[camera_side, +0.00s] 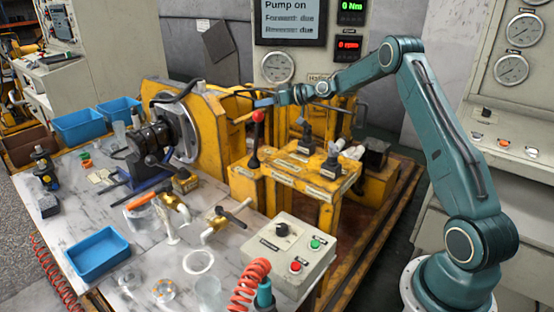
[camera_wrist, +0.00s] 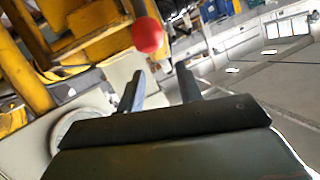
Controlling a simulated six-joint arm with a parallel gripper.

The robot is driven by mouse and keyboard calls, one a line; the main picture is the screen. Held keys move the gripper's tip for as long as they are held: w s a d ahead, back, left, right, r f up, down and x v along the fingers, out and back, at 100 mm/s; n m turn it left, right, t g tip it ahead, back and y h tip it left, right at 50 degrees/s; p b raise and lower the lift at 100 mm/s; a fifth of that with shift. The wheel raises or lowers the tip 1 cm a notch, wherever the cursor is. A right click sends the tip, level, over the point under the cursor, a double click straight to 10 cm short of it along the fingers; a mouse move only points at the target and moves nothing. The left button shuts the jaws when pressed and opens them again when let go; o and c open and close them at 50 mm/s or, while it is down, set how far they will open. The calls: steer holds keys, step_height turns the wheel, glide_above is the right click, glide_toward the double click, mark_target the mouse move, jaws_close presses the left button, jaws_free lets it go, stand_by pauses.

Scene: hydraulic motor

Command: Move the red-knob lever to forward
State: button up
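The red-knob lever (camera_side: 254,142) stands roughly upright on the yellow valve stand, with its red ball knob (camera_side: 258,116) at the top. In the wrist view the knob (camera_wrist: 147,35) shows beyond my fingertips, slightly left of the gap between them. My gripper (camera_wrist: 160,70) has its two fingers apart with nothing between them. In the side view my gripper (camera_side: 263,102) is just above and beside the knob; I cannot tell there whether it touches. The lever's shaft is not clear in the wrist view.
Two dark levers (camera_side: 305,140) and (camera_side: 331,162) stand right of the red-knob lever. A yellow frame (camera_side: 210,125) is close on the left. A display (camera_side: 291,22) reads "Pump on", "Forward: due", "Reverse: due". A control box (camera_side: 290,250) with buttons sits in front.

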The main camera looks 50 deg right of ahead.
steer(key=shift+r, duration=0.25)
steer(key=shift+r, duration=0.15)
steer(key=c, duration=0.6)
steer(key=shift+r, duration=0.4)
jaws_close()
step_height(320, 180, up, 6)
steer(key=f, duration=0.1)
steer(key=w+a+f+n+g+h, duration=0.1)
steer(key=w+a+f+g+h, duration=0.2)
steer(key=a+h, duration=0.15)
steer(key=s+a+r+g+h, duration=0.3)
steer(key=s+a+g+h, duration=0.15)
steer(key=s+a, duration=0.3)
steer(key=shift+m+g+y, duration=0.3)
steer(key=shift+g, duration=0.05)
steer(key=shift+w+a+f, duration=0.1)
steer(key=shift+w+f, duration=0.1)
steer(key=shift+f, duration=1.1)
steer(key=shift+w+a+f, duration=0.1)
steer(key=shift+w+f, duration=0.1)
steer(key=shift+f, duration=1.1)
